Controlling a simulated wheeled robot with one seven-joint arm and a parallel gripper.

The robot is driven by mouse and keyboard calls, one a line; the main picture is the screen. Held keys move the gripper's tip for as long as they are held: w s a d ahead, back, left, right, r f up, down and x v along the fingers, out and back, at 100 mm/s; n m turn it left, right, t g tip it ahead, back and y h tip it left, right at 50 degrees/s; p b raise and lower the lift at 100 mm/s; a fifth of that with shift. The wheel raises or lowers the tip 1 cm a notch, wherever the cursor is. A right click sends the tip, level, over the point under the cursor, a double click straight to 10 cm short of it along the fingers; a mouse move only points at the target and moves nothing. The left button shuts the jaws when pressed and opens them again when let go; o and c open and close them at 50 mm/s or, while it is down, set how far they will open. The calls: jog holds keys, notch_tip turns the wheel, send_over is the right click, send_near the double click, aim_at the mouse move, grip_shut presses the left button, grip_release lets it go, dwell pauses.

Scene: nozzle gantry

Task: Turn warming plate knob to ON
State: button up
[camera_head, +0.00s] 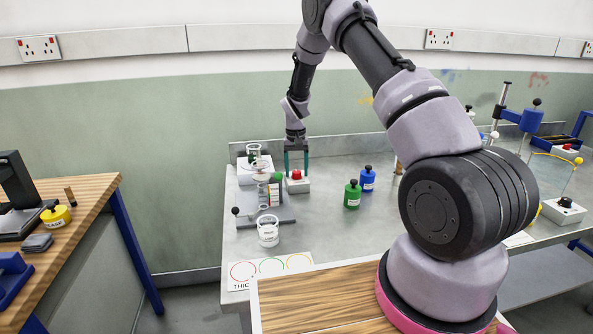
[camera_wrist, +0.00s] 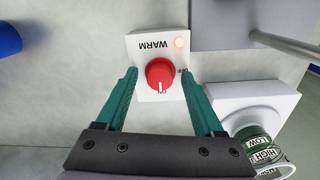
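The warming plate knob is a red round knob (camera_wrist: 160,74) on a white box (camera_wrist: 150,47) marked WARM, which reads upside down in the wrist view. A white pointer line on the knob points toward the picture's bottom, at a small label that is hard to read. A small lamp (camera_wrist: 180,42) on the box looks pale orange. My gripper (camera_wrist: 158,78) is open, with its green fingers on either side of the knob and gaps visible between them and it. In the head view my gripper (camera_head: 296,154) points down over the red knob (camera_head: 296,174).
A white device (camera_head: 254,163) with a glass beaker stands left of the knob box. A stand (camera_head: 270,221) and a white cup (camera_head: 268,232) are nearer. Green (camera_head: 352,194) and blue (camera_head: 367,179) bottles stand to the right. The bench front is mostly clear.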

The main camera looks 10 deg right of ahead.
notch_tip(320, 180, up, 11)
dwell(0.5)
jog(key=shift+a+f, duration=0.1)
notch_tip(320, 180, up, 13)
jog(key=t, duration=0.1)
send_over(296, 171)
jog(key=s+d, duration=0.2)
jog(key=s, duration=0.4)
jog(key=s+d+r+m+t+y, duration=0.1)
jog(key=s+d+r+t+y, duration=0.1)
jog(key=s+r, duration=0.7)
jog(key=s+d+r+t, duration=0.1)
jog(key=s+r+t, duration=0.1)
jog(key=s, duration=0.9)
jog(key=s+d+r+m+t, duration=0.1)
jog(key=s+r, duration=0.4)
jog(key=s, duration=0.6)
jog(key=shift+s+r+t, duration=0.25)
jog(key=shift+s+t, duration=0.15)
jog(key=shift+t, duration=0.2)
